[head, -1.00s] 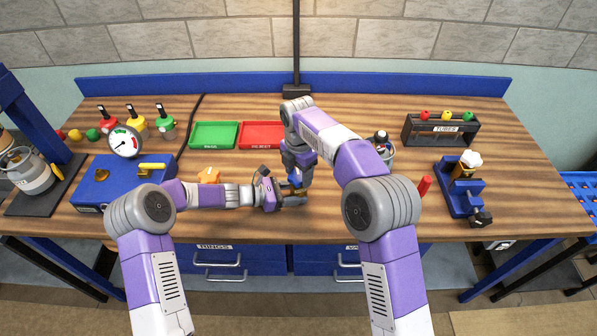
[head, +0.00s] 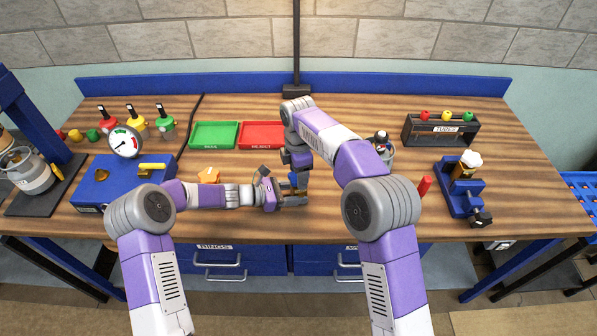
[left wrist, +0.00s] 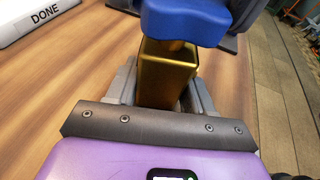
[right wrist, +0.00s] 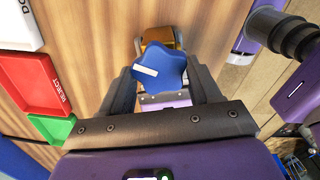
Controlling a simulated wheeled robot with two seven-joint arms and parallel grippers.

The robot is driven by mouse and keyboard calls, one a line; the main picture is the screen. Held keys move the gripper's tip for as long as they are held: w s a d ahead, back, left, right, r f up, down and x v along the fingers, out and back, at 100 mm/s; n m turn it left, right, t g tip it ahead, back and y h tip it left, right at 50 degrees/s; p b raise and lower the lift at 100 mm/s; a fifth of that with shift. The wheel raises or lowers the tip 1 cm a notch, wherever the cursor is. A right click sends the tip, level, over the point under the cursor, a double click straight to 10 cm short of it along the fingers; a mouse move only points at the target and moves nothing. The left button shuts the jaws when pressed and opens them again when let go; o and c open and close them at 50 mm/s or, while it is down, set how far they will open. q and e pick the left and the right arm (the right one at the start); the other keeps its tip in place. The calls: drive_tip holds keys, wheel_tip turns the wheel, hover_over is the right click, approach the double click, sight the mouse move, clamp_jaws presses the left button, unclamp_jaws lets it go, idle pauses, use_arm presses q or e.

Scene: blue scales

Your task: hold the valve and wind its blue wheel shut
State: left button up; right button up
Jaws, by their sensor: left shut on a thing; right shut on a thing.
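The valve has a brass body (left wrist: 165,78) and a blue lobed wheel (right wrist: 160,78) with a white mark. My left gripper (head: 293,200) comes in from the left, low over the table's front middle, and is shut on the brass body. The wheel (left wrist: 186,22) shows at the top of the left wrist view, just past the body. My right gripper (head: 299,184) points down from above. Its fingers (right wrist: 165,92) are shut on the wheel, one on each side. In the head view the grippers hide most of the valve.
A green tray (head: 193,135) and a red tray (head: 240,135) lie behind the grippers. A blue gauge box (head: 103,192) stands at the left, an orange piece (head: 208,174) near my left forearm. A blue vise (head: 453,201) and a tube rack (head: 405,132) stand at the right.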

use_arm(q)
drive_tip(key=shift+w, duration=0.1)
use_arm(e)
drive_tip(key=m, duration=0.7)
use_arm(q)
drive_tip(key=shift+a, duration=0.1)
use_arm(e)
drive_tip(key=m, duration=0.8)
drive_tip(key=shift+m, duration=0.3)
drive_tip(key=m, duration=0.3)
drive_tip(key=shift+m, duration=0.3)
drive_tip(key=m, duration=0.3)
drive_tip(key=shift+d+m, duration=0.1)
drive_tip(key=shift+m, duration=0.2)
drive_tip(key=m, duration=0.3)
drive_tip(key=shift+d+m, duration=0.1)
drive_tip(key=shift+m, duration=1.8)
drive_tip(key=shift+w+m, duration=0.1)
drive_tip(key=shift+m, duration=0.2)
